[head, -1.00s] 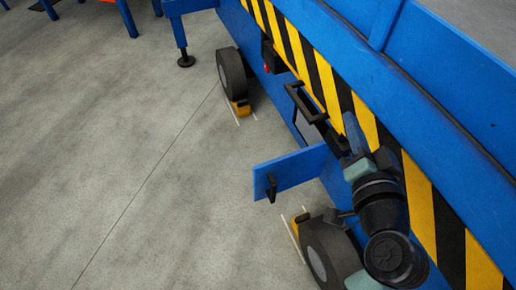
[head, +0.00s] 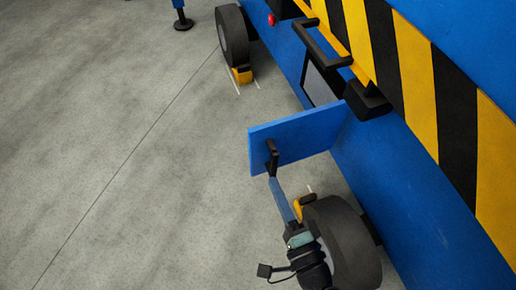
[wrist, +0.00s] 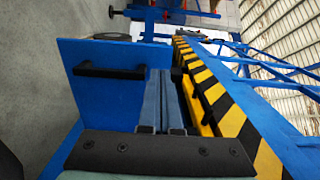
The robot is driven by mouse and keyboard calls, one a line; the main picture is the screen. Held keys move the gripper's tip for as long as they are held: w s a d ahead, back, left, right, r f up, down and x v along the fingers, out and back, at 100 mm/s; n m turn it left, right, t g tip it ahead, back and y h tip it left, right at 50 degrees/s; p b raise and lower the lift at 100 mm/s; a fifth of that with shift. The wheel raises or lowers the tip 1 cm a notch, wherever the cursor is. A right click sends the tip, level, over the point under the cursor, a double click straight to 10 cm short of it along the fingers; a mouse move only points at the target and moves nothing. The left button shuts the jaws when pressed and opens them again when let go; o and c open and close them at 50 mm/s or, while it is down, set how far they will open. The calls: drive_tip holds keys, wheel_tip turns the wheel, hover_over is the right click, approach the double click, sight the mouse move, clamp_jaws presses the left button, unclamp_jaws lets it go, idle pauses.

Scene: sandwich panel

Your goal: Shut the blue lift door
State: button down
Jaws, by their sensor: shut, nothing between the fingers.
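The blue lift door (head: 300,138) stands open, sticking out from the side of the blue lift (head: 420,205). Its black handle (head: 272,158) is near the outer edge. The wrist view shows the door (wrist: 105,105) at left, with the handle (wrist: 108,71) across it. My gripper (head: 274,182) is shut and empty, its blue-grey fingers just below the handle in the head view. In the wrist view my gripper (wrist: 160,72) points forward, right of the handle and overlapping the door's right part. I cannot tell whether it touches the door.
A black wheel (head: 345,240) with a yellow chock (head: 300,207) is close to my arm. Grey floor at left is clear.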

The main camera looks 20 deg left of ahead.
sight(254, 139)
drive_tip(key=b+x, duration=0.2)
drive_tip(key=x, duration=0.8)
drive_tip(key=shift+w+a, duration=0.2)
